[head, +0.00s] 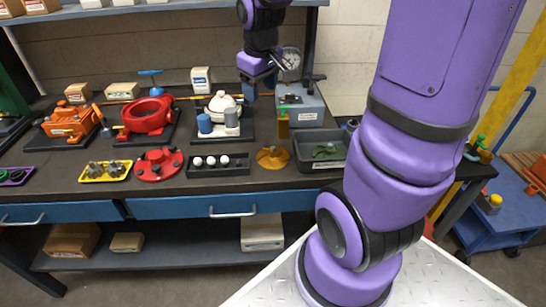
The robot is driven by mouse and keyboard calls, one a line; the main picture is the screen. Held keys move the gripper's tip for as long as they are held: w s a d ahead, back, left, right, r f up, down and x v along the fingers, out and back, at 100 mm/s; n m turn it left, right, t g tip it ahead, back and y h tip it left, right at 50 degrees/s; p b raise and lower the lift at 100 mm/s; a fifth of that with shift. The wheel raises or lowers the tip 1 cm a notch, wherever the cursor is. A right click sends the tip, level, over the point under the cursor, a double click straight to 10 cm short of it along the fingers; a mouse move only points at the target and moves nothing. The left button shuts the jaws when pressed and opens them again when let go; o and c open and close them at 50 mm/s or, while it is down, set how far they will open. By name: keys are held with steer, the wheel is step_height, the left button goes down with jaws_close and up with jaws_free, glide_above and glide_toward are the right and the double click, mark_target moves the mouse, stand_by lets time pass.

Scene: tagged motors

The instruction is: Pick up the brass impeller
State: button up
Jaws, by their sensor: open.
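The brass impeller (272,157) is a small, flat, golden-brown piece with a raised middle. It lies on the dark bench top near the front edge, between a black tray of white balls and a dark grey bin. My gripper (261,92) hangs above the back part of the bench, pointing down, behind and above the impeller and well apart from it. It is open, and I see nothing held in it. The fingers are small in this view. The impeller is not covered by anything.
The black tray with white balls (219,173) is left of the impeller; the grey bin (302,163) with a green piece is right. Behind stand a white pump (222,101), a grey box (308,97) and a green-topped brass part (283,124). A red cover (159,173) lies farther left.

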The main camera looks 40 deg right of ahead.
steer(key=g+y, duration=0.1)
steer(key=g, duration=0.1)
glide_above(273, 147)
step_height(273, 147, down, 15)
steer(key=shift+n, duration=0.4)
steer(key=f, duration=0.5)
steer(key=shift+s+d, duration=0.1)
steer(key=shift+d, duration=0.15)
steer(key=shift+a+f, duration=0.15)
steer(key=shift+f, duration=1.25)
steer(key=shift+a+f, duration=0.1)
steer(key=shift+f, duration=1.25)
jaws_close()
